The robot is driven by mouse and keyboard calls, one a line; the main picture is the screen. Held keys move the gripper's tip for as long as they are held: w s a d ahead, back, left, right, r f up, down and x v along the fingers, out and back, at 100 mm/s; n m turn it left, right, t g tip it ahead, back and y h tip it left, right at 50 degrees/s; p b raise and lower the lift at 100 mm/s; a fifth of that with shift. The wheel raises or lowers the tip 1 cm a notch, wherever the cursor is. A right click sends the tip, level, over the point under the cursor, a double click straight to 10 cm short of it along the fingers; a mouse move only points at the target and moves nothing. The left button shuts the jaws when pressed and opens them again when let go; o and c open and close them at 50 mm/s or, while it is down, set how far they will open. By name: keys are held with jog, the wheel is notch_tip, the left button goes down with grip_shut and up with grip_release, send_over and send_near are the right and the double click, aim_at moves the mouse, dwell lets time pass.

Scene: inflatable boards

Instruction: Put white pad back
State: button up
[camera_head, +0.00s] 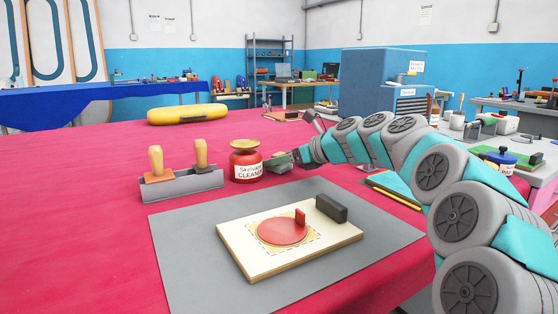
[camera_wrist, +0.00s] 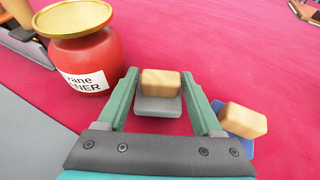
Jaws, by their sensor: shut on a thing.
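The white pad (camera_wrist: 158,104) has a light grey base and a wooden block handle (camera_wrist: 162,80). It sits between the green fingers of my gripper (camera_wrist: 162,92) in the wrist view, and the gripper is shut on it. In the head view my gripper (camera_head: 297,157) is low over the red table, just right of the red jar of cleaner (camera_head: 246,166). The jar also shows in the wrist view (camera_wrist: 85,55), left of the fingers and apart from them. A second pad, blue (camera_wrist: 246,143) with a wooden handle, lies right of my gripper.
A grey holder (camera_head: 182,186) with two wooden-handled tools stands left of the jar. A grey mat (camera_head: 190,250) in front carries a cream board (camera_head: 333,240) with a red disc and a dark block. A yellow inflatable (camera_head: 187,115) lies at the back. The red table's left side is clear.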

jog(key=o, duration=1.2)
jog(key=shift+f, duration=0.15)
jog(key=v, duration=1.2)
jog(key=shift+r, duration=0.2)
